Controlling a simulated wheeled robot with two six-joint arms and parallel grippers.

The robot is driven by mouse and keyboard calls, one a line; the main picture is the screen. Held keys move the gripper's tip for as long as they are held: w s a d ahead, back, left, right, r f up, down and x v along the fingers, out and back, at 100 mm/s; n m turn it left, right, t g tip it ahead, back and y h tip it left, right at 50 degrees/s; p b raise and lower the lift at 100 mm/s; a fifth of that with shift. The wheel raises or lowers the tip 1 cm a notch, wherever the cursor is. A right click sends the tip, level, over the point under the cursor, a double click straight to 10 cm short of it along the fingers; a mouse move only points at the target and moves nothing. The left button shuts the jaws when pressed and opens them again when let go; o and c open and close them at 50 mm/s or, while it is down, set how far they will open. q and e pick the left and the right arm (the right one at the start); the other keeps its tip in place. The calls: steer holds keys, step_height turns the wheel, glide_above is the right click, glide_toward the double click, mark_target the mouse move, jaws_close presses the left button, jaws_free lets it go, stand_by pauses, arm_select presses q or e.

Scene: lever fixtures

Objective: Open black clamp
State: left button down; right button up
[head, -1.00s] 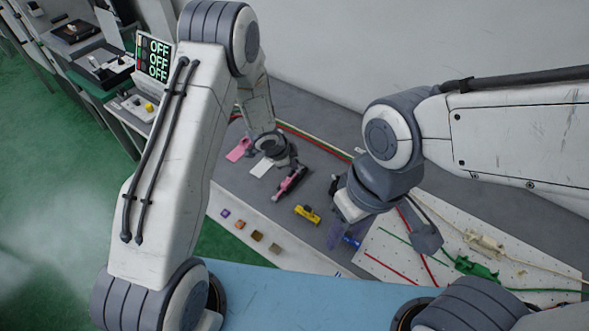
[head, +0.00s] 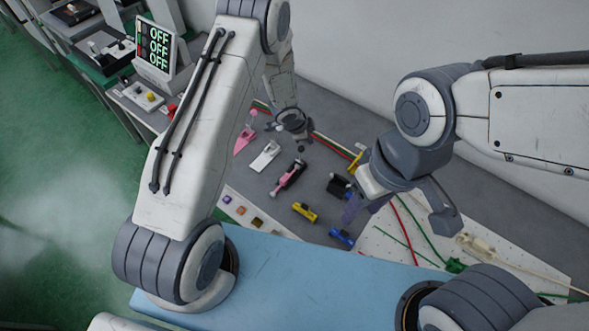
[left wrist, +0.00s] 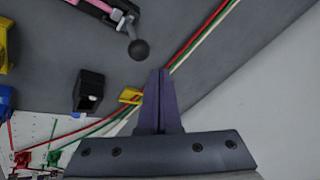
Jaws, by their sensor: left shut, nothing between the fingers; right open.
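A dark clamp with pink parts (head: 289,177) lies on the grey table, near the middle of the head view. In the left wrist view its end (left wrist: 118,15) shows at the top, with a metal arm and a black ball knob (left wrist: 139,49). A plain black block (head: 340,187) stands to its right; it also shows in the left wrist view (left wrist: 89,91). I cannot tell which is the black clamp. My left gripper (left wrist: 160,72) is shut and empty, its purple tips apart from the knob in that picture. My right gripper (head: 354,208) is open, beside the black block.
Pink (head: 243,140), white (head: 265,157), yellow (head: 304,212) and blue (head: 341,237) fixtures line the table. A white board (head: 400,240) with coloured cables lies at the right. A sign (head: 158,47) reads OFF three times. Red, green and white cables run along the back.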

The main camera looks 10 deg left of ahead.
arm_select(q)
steer(key=shift+w+d, duration=0.25)
stand_by(1.2)
steer(key=shift+r+p, duration=0.8)
steer(key=shift+p, duration=0.05)
steer(key=shift+s, duration=0.1)
